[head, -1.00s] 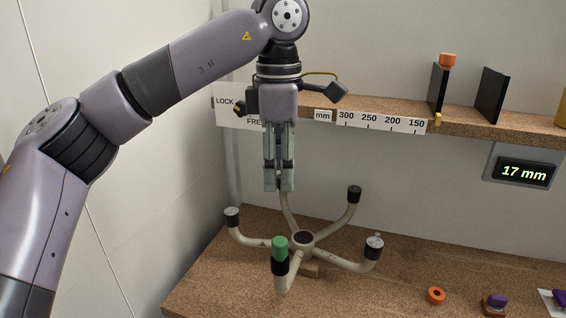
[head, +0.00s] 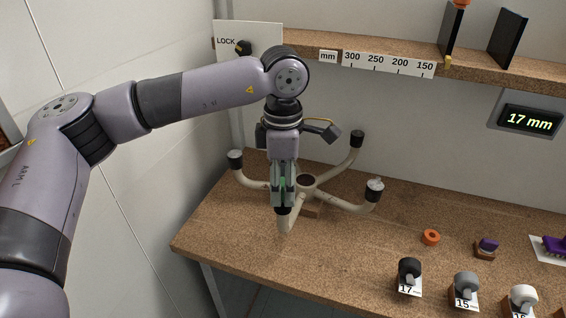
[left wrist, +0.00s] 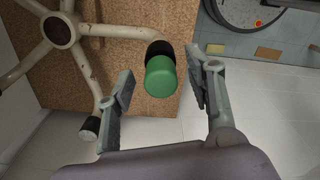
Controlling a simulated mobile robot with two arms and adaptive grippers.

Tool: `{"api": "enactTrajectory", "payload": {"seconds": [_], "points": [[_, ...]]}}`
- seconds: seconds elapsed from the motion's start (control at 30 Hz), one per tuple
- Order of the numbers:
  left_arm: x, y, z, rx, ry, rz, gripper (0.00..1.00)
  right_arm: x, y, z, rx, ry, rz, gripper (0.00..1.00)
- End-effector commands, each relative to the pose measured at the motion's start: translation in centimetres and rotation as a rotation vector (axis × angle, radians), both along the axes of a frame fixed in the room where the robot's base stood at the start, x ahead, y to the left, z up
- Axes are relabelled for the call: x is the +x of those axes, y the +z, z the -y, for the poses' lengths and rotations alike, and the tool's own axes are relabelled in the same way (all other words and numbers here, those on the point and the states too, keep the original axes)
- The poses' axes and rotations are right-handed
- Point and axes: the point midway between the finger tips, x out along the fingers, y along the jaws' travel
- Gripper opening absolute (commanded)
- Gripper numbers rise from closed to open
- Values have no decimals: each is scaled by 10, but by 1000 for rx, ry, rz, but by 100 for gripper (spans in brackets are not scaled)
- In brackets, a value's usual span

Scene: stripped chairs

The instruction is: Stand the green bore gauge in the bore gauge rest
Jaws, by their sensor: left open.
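The green bore gauge (left wrist: 160,78), a green cylinder with a black collar, stands at the outer end of one leg of the upturned chair base (head: 352,206). My left gripper (head: 283,202) points down over this leg end. In the left wrist view its open fingers (left wrist: 159,72) are on either side of the green cylinder, with gaps showing. I cannot tell for sure which item is the bore gauge rest. My right gripper is not in view.
Other leg ends carry dark or silver caps. An orange ring (head: 431,237) and a small brown block with a purple piece (head: 487,246) lie to the right. Numbered holders (head: 465,288) stand along the front edge. A shelf (head: 385,57) runs behind; a display (head: 529,120) reads 17 mm.

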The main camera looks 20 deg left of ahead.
Motion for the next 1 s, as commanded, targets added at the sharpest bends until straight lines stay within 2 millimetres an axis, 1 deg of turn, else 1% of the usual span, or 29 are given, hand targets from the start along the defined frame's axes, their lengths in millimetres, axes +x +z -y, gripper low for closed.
{"api": "enactTrajectory", "payload": {"seconds": [0.13,0.37,0.4,1.0], "points": [[0,-6,0,0,0,-1,49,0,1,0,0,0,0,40],[0,-7,0,0,0,-1,49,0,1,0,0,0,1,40],[0,-7,0,0,0,-1,47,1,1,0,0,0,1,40],[0,-7,0,0,-1,0,7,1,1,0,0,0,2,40]]}}
